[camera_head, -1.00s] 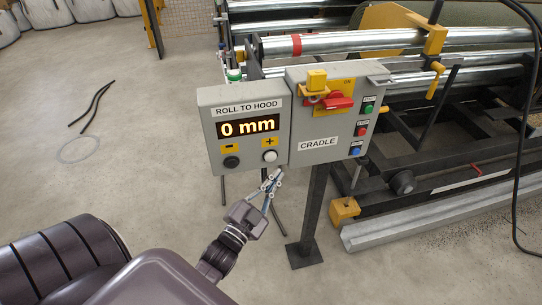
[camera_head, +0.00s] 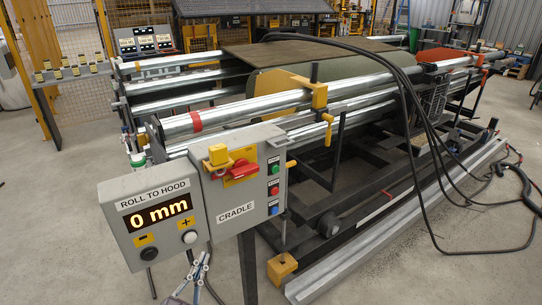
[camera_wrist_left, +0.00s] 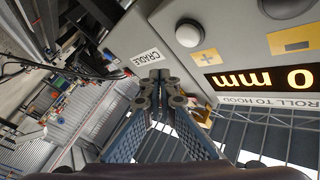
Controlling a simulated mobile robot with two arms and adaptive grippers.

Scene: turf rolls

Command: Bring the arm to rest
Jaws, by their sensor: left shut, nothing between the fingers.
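My left gripper (camera_head: 199,265) is at the bottom of the head view, below the control boxes, with its fingertips together and nothing between them. In the left wrist view the closed fingers (camera_wrist_left: 160,85) point toward the underside of the boxes. The grey ROLL TO HOOD box (camera_head: 118,220) has a display (camera_head: 158,213) reading 0 mm, with a black minus button (camera_head: 149,253) and a white plus button (camera_head: 190,237). The fingers are apart from the buttons in the head view. My right gripper is not in view.
The CRADLE box (camera_head: 215,190) with a red switch (camera_head: 241,170) stands on a dark post (camera_head: 247,270). Behind it is a machine with silver rollers (camera_head: 250,108). Black cables (camera_head: 405,100) hang over its right side. Bare floor lies at the left (camera_head: 50,220).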

